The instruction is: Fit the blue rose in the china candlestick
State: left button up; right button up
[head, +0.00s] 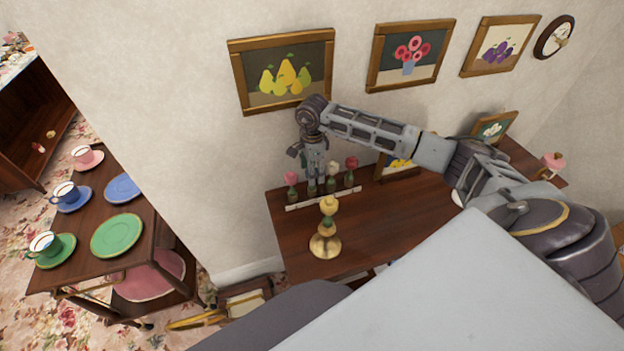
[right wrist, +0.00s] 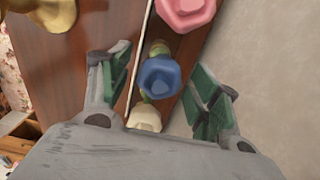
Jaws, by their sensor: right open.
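The blue rose (right wrist: 160,78) shows in the right wrist view, between the two spread fingers of my right gripper (right wrist: 160,64). The fingers are apart, with visible gaps on both sides of the bloom. In the head view my right gripper (head: 316,180) points down over the row of roses at the wall and hides the blue rose. I cannot make out a china candlestick for certain. A pink-topped piece (head: 553,162) stands at the table's far right end, too small to identify. My left gripper is not in view.
A pink rose (head: 291,179), a white rose (head: 331,184) and a red rose (head: 351,163) stand in the same row. A brass candlestick (head: 325,244) holding a yellow rose (head: 329,205) stands in front. Picture frames stand on the table to the right. The table's middle (head: 420,208) looks clear.

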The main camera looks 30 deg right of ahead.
jog(key=shift+b, duration=0.4)
dwell(0.8)
jog(key=c, duration=0.9)
